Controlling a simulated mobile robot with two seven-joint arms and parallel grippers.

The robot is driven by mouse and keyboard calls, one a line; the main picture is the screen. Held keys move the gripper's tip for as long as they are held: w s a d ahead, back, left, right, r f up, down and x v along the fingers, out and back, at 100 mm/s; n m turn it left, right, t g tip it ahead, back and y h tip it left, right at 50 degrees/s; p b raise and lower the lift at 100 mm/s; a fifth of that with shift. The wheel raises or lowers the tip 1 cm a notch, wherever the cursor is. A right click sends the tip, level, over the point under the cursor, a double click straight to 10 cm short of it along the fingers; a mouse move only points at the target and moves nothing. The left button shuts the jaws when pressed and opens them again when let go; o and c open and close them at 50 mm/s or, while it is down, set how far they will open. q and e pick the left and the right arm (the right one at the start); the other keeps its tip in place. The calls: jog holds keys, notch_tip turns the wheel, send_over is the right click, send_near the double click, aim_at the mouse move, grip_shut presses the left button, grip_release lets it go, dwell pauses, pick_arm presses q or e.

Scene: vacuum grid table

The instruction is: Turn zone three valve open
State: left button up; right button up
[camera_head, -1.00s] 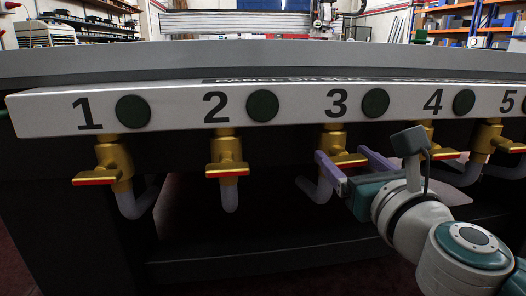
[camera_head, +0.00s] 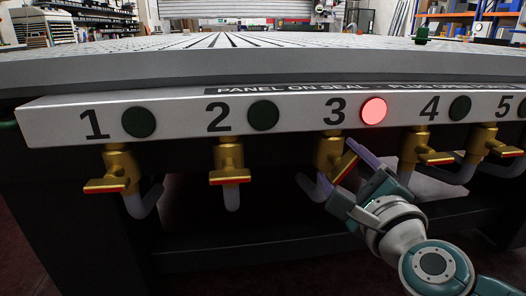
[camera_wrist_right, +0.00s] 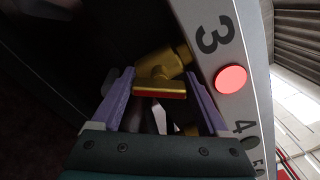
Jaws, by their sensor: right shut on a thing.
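The zone three valve (camera_head: 328,152) is a brass body under the panel's number 3, with a handle (camera_head: 341,168) that slants up to the right in the head view. Above it, the round zone three lamp (camera_head: 373,111) glows red. My right gripper (camera_head: 345,170) has its purple fingers on either side of the handle, shut on it. In the right wrist view the brass handle with its red edge (camera_wrist_right: 160,90) lies between the two purple fingers (camera_wrist_right: 160,95). My left gripper is not in view.
Valves one (camera_head: 117,170), two (camera_head: 229,163) and four (camera_head: 421,147) hang alongside with level handles. Their lamps (camera_head: 263,115) are dark green. The white panel (camera_head: 185,121) runs above, under the grid table's edge (camera_head: 200,75). Clear hoses hang below the valves.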

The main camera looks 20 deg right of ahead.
jog(key=n+p, duration=0.1)
jog(key=n, duration=0.2)
jog(key=shift+n, duration=0.4)
jog(key=shift+f+n+p, duration=0.15)
jog(key=shift+n+p, duration=0.35)
jog(key=shift+n, duration=1.2)
jog(key=o, duration=1.2)
jog(key=shift+o, duration=0.2)
